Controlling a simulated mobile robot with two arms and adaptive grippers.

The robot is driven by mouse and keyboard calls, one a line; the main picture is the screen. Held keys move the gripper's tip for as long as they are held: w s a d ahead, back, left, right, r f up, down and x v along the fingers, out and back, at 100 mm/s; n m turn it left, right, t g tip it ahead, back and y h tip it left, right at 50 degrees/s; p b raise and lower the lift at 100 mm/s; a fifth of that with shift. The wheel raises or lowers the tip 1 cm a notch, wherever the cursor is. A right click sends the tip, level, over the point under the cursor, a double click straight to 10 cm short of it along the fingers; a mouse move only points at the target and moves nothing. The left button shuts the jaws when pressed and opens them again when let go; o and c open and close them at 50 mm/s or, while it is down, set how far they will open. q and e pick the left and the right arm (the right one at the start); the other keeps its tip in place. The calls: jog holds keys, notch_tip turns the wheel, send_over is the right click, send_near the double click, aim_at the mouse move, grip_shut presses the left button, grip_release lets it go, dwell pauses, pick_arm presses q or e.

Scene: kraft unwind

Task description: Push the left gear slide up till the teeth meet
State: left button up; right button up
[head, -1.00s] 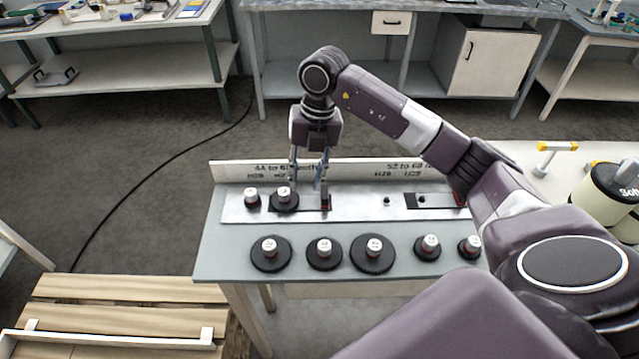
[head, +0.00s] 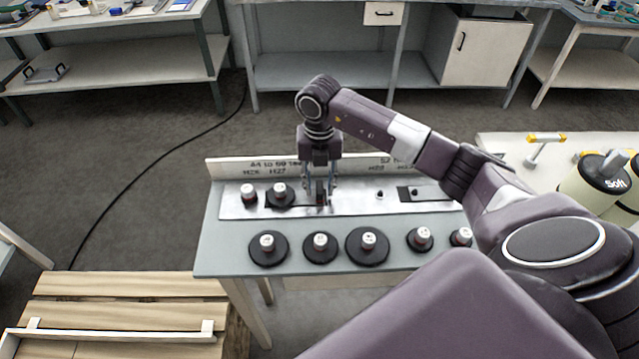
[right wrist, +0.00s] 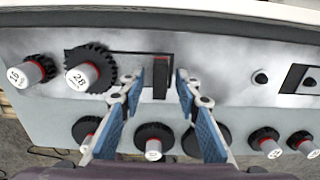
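The left gear slide is a dark slot in the metal plate with an upright dark red-edged tab (right wrist: 160,77) at its right end. A toothed gear with a white-capped hub marked 28 (right wrist: 90,68) sits at the slot's left end; it also shows in the head view (head: 280,195). A smaller gear marked 16 (right wrist: 31,71) stands just left of it, also in the head view (head: 249,195). My left gripper is not in view.
Several loose black gears (head: 367,245) stand in a row along the bench front (head: 225,262). A second slide (head: 425,193) and a small peg (head: 380,194) lie to the right. A lettered board (head: 230,170) runs along the back edge.

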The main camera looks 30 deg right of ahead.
grip_shut()
jog(key=shift+w+a+b, duration=0.3)
jog(key=shift+w+a, duration=0.1)
jog(key=shift+a, duration=0.2)
jog(key=shift+w+a+b, duration=0.3)
jog(key=shift+w+a, duration=0.05)
jog(key=shift+a, duration=0.35)
grip_release()
notch_tip(320, 180, up, 12)
